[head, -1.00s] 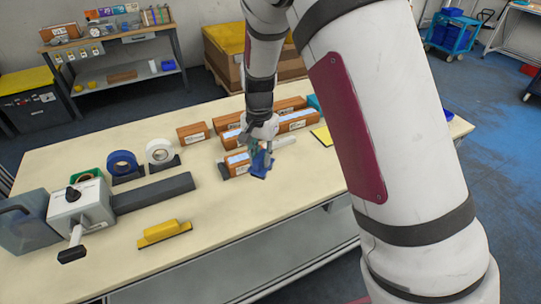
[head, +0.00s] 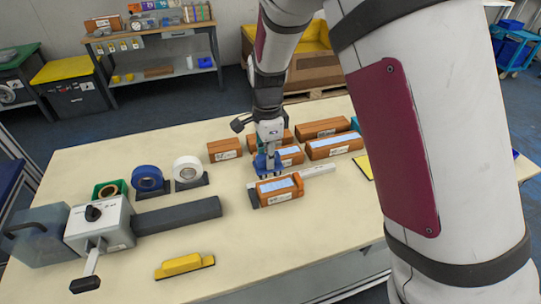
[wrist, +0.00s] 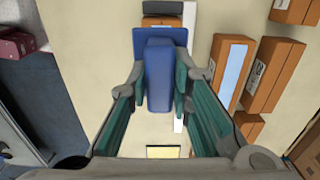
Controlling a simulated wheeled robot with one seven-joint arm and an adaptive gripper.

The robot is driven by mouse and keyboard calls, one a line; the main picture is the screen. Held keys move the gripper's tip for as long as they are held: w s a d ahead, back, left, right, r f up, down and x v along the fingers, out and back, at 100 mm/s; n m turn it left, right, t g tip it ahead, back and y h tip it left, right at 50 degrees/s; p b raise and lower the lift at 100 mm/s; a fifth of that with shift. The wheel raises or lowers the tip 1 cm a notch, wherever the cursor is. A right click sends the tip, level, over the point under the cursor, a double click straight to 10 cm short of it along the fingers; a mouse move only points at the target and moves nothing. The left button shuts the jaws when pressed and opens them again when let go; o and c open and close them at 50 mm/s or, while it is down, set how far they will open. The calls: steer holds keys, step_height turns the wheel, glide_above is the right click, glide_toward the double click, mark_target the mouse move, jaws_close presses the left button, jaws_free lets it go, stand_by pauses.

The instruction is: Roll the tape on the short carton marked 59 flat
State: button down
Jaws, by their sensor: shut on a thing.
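The short carton (head: 279,195) near the table's front has a pale blue strip along its top and a white label; its number is too small to read. It shows only partly at the top of the wrist view (wrist: 162,8). My gripper (head: 266,166) is shut on a blue tool (wrist: 158,75) with a block-like grip and a wider flat end. In the head view the tool (head: 262,162) hangs just behind the short carton's left part. I cannot tell whether it touches the carton. The tool's underside is hidden.
Several brown cartons (head: 334,146) stand behind, some with pale strips. A white bar (head: 319,170) lies beside the short carton. A yellow pad (head: 363,166) is at right. Tape rolls (head: 147,178), a grey machine (head: 100,225) and a yellow block (head: 184,265) are left. The front middle is clear.

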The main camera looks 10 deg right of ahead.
steer(key=shift+w+f+b, duration=0.15)
steer(key=shift+f+b, duration=0.15)
steer(key=shift+f, duration=0.25)
steer(key=b, duration=0.2)
glide_above(268, 188)
steer(key=shift+f, duration=2.2)
steer(key=shift+r, duration=0.15)
